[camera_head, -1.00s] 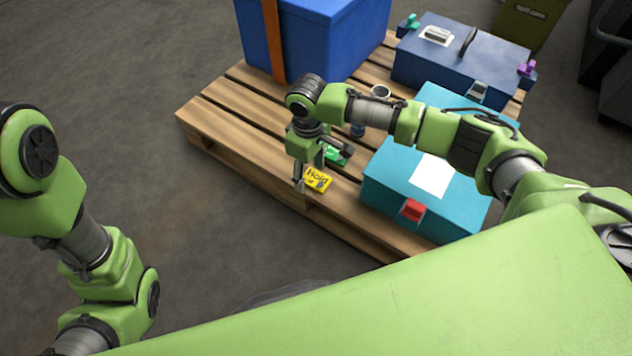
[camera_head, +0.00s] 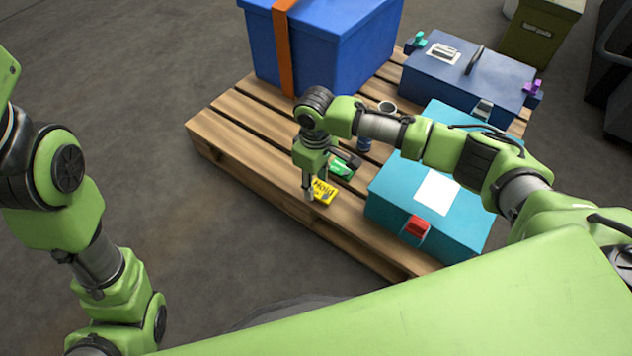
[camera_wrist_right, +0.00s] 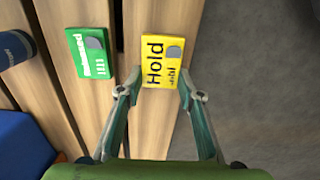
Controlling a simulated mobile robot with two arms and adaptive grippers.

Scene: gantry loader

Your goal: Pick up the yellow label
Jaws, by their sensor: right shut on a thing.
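The yellow label (camera_head: 323,191) with "Hold" printed on it lies at the pallet's near edge. In the right wrist view the yellow label (camera_wrist_right: 160,62) sits between my fingertips. My right gripper (camera_head: 318,193) points down at it and is shut on its sides; it also shows in the right wrist view (camera_wrist_right: 160,95). The label appears to be at the level of the pallet boards; I cannot tell any lift. My left arm is at the left of the head view, but its gripper is out of view.
A green label (camera_wrist_right: 90,53) lies beside the yellow one. The wooden pallet (camera_head: 235,140) also holds a teal toolbox (camera_head: 395,200), a dark blue toolbox (camera_head: 440,80), a big blue box (camera_head: 345,45) with an orange strap, and a small cup (camera_head: 387,106). Floor is free at left.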

